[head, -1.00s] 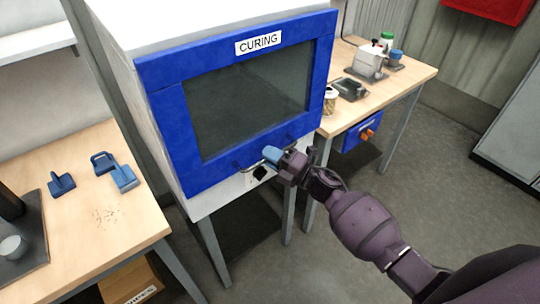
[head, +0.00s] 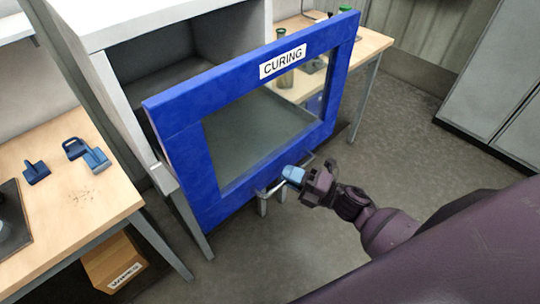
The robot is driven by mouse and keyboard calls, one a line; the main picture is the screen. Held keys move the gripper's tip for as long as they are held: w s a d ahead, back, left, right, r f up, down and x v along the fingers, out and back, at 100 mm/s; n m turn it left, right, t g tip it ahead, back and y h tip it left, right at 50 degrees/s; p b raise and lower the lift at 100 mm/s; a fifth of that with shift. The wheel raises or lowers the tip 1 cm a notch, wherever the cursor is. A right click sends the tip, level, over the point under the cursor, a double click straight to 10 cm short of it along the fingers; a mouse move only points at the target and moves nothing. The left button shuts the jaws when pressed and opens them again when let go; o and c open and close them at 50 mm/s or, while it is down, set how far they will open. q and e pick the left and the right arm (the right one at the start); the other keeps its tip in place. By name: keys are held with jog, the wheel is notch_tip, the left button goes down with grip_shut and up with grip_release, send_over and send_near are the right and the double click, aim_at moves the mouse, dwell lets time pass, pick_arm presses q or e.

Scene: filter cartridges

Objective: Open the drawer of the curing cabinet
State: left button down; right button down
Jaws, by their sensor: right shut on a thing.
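The curing cabinet (head: 110,22) is a white box on legs. Its blue-framed drawer front (head: 185,150), with a window and a CURING label, stands pulled well out from the body, and the dark inside shows behind it. A metal bar handle (head: 268,190) runs along the lower part of the front. My right gripper (head: 296,176) is at the right part of this handle, its light blue fingertips shut on it. The fingers partly hide the grip. My left gripper is not in view.
A wooden table (head: 85,215) at the left bears several blue parts (head: 96,159) and a dark plate. A cardboard box (head: 115,262) sits below it. Another wooden table (head: 372,42) stands behind the cabinet at the right. Grey lockers (head: 490,85) stand far right. Grey floor between is clear.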

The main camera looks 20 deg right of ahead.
jog(key=s+d, duration=0.2)
jog(key=s, duration=0.4)
jog(key=shift+d, duration=0.15)
jog(key=c, duration=1.2)
grip_release()
jog(key=shift+s, duration=0.1)
jog(key=shift+o, duration=0.3)
